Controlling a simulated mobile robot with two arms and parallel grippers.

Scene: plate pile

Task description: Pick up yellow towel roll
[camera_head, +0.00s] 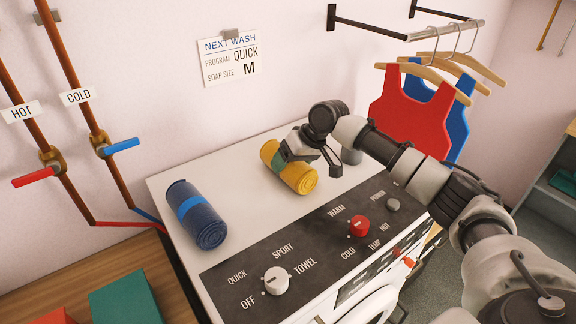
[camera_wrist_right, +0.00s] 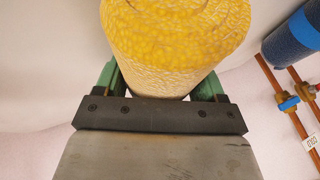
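My right gripper (camera_head: 283,153) is at the middle of the roll, coming from the upper right. In the right wrist view the towel roll's textured end (camera_wrist_right: 180,45) fills the top centre. Green finger parts of the right gripper (camera_wrist_right: 165,92) show on both sides of it. The fingertips are hidden behind the roll, so I cannot tell whether they press on it. My left gripper is not in view.
A blue towel roll (camera_head: 200,215) lies at the left of the washer top. A grey object (camera_head: 352,156) is partly hidden behind my right arm. The dark control panel (camera_head: 310,240) has knobs. Red and blue tops (camera_head: 415,105) hang at the right. The washer top between the rolls is clear.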

